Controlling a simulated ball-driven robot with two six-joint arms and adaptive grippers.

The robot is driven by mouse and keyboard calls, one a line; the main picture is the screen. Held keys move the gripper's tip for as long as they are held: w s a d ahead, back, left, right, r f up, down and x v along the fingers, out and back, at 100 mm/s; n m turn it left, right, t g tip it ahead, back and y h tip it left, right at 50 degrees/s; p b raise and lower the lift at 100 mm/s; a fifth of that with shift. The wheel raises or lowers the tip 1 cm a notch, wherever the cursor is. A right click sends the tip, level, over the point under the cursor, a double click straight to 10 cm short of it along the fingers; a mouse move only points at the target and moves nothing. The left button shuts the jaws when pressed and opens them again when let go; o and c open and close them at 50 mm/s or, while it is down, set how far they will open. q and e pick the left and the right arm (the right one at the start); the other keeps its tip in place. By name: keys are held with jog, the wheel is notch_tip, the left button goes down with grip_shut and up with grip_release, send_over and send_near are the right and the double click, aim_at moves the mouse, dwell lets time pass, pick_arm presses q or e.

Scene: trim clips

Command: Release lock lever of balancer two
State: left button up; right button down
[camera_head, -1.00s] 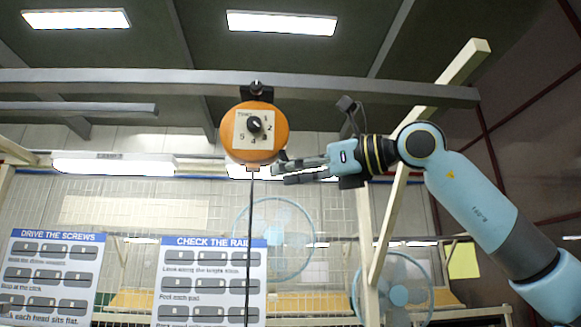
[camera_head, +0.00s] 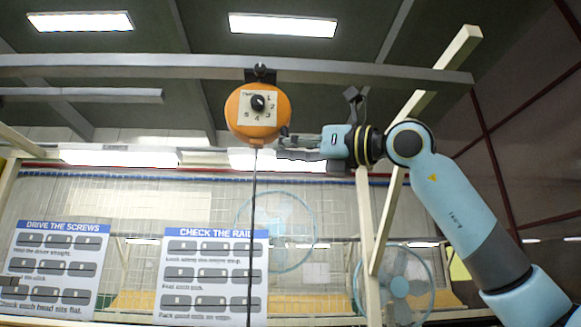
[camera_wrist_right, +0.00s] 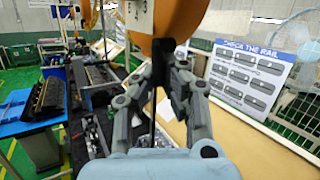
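A round orange balancer (camera_head: 258,118) hangs from the overhead beam in the head view. A pale plate (camera_head: 257,106) on its face carries a black knob and numbers 1 to 5. A dark cable (camera_head: 252,220) runs straight down from it. My right gripper (camera_head: 284,144) is at the balancer's lower right edge. In the right wrist view, its fingers (camera_wrist_right: 166,68) lean together just below the orange housing (camera_wrist_right: 172,18), with a dark piece at their tips. Whether they grip this piece is unclear. The lock lever is not clearly visible. My left gripper is not in view.
A grey beam (camera_head: 390,71) spans above the balancer, and a slanted wooden post (camera_head: 420,105) stands behind my right arm. Printed sign boards (camera_head: 210,276) and fans (camera_head: 395,285) are farther back. Air left of the balancer is clear.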

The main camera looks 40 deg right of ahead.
jog(key=shift+w+a+f+m+t+b, duration=0.1)
jog(key=shift+a+f+m+t+b, duration=0.1)
jog(key=shift+m+t+b, duration=0.25)
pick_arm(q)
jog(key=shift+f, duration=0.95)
pick_arm(e)
jog(key=shift+r, duration=0.1)
jog(key=c, duration=1.4)
grip_release()
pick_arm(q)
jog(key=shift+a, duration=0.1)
